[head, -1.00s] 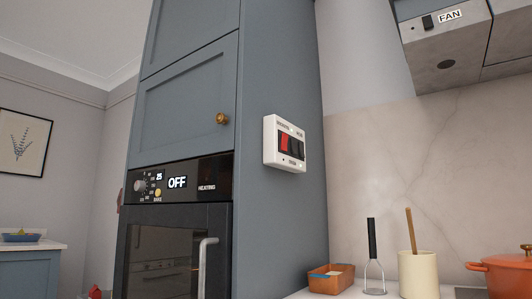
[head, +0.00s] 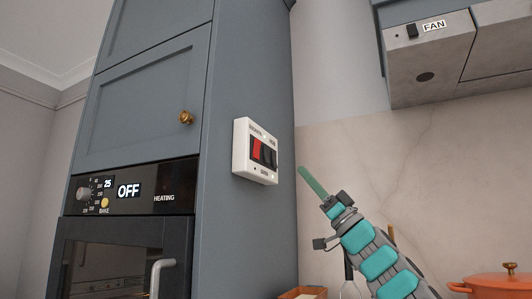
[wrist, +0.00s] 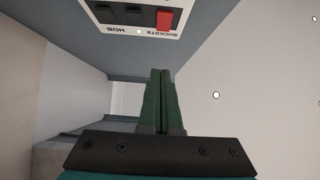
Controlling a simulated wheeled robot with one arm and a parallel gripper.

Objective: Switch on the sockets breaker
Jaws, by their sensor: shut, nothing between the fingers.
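The breaker box (head: 241,163) is a white panel on the side of the tall blue cabinet. It holds a red switch (head: 257,149) at the left and dark switches (head: 270,155) to its right. I cannot tell the red switch's position. My gripper (head: 301,170) is shut and empty, to the right of the box and apart from it; its green fingers (wrist: 161,74) show in the wrist view.
An oven (head: 120,255) with its display reading OFF is at the left, below a cupboard door with a brass knob (head: 186,117). A fan hood (head: 430,60) hangs at the upper right. An orange pot (head: 500,286) stands at the lower right.

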